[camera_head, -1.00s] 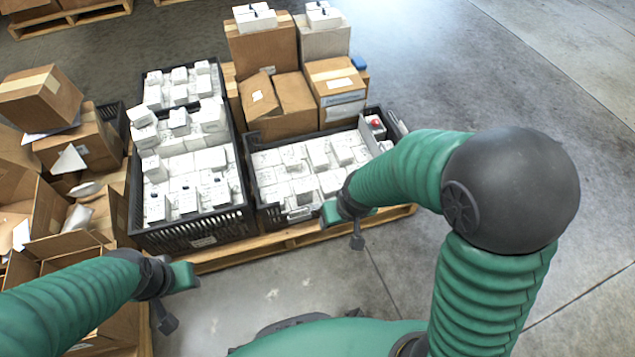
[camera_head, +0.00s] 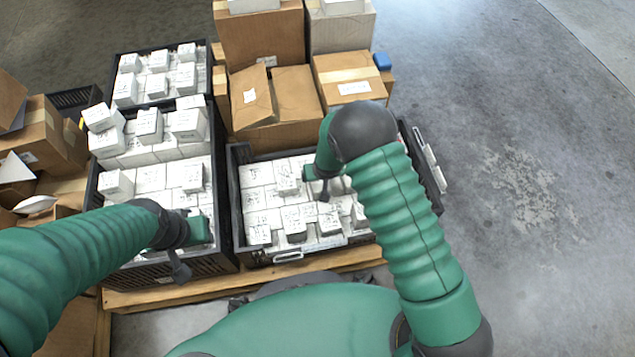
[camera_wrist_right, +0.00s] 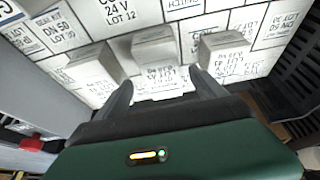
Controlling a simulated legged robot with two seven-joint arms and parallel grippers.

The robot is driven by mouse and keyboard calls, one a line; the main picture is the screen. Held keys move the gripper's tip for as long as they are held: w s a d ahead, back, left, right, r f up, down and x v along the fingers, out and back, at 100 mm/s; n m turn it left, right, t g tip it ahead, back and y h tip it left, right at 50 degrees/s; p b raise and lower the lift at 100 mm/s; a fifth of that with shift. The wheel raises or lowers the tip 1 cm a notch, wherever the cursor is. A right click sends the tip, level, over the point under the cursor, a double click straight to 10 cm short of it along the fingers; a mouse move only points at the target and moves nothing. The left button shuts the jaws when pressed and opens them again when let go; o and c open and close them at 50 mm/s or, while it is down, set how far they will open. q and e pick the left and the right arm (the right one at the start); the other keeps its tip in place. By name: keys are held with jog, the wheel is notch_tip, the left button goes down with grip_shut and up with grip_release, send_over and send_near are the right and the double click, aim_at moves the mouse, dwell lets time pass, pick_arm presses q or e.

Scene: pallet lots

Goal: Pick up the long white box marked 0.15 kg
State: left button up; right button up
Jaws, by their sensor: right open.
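Several white boxes with printed labels (camera_head: 262,197) fill the right black crate (camera_head: 238,165). No 0.15 kg mark is legible, so I cannot tell which one is the long box. My right gripper (camera_head: 318,182) is over this crate, partly hidden by its own arm. In the right wrist view, its two fingers (camera_wrist_right: 162,88) are apart, pointing at the boxes. A small white box (camera_wrist_right: 153,44) stands just beyond the fingertips; a labelled white face (camera_wrist_right: 160,80) shows between them. My left gripper (camera_head: 197,232) is over the front of the left crate, its jaw state unclear.
The left black crate (camera_head: 215,262) also holds several white boxes. Brown cartons (camera_head: 285,100) stand behind the right crate. Both crates sit on a wooden pallet (camera_head: 160,297). A red part (camera_wrist_right: 30,143) shows at the wrist view's left. The concrete floor (camera_head: 510,130) at right is clear.

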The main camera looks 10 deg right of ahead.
jog(key=b+x, duration=0.4)
jog(key=x, duration=0.1)
jog(key=shift+f+b, duration=0.35)
jog(key=shift+a+r, duration=0.1)
jog(key=shift+r, duration=0.15)
jog(key=shift+c, duration=0.6)
jog(key=c, duration=1.5)
